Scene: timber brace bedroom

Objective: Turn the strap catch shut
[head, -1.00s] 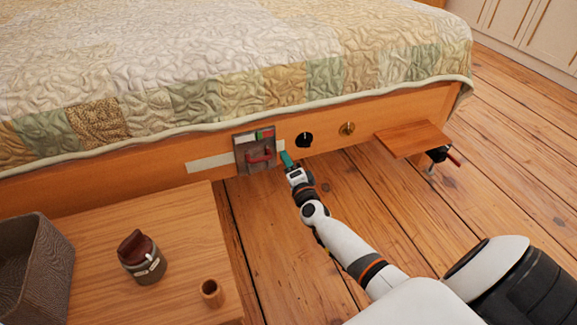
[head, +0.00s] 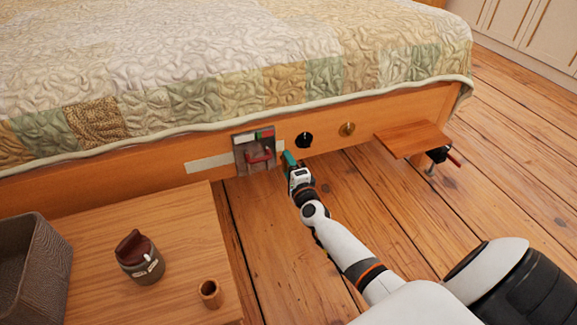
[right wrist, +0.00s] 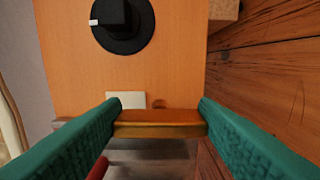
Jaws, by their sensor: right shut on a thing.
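The catch is a grey metal plate (head: 240,157) on the bed's side rail, with a red handle (head: 261,156) and a green and red patch at its top. My right gripper (head: 288,158), with teal fingers, is at the plate's right edge. In the right wrist view the gripper (right wrist: 160,124) is shut on a brass-coloured bar (right wrist: 160,130) that spans between the fingertips. The bar seems to belong to the catch; its ends are hidden by the fingers. A bit of red handle (right wrist: 99,168) shows below the left finger. My left gripper is not in view.
A black knob (head: 304,141) and a brass knob (head: 347,129) sit on the rail to the right. A wooden shelf (head: 410,138) with a clamp juts out farther right. A low table (head: 150,220) with a jar, cup and basket stands at the left.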

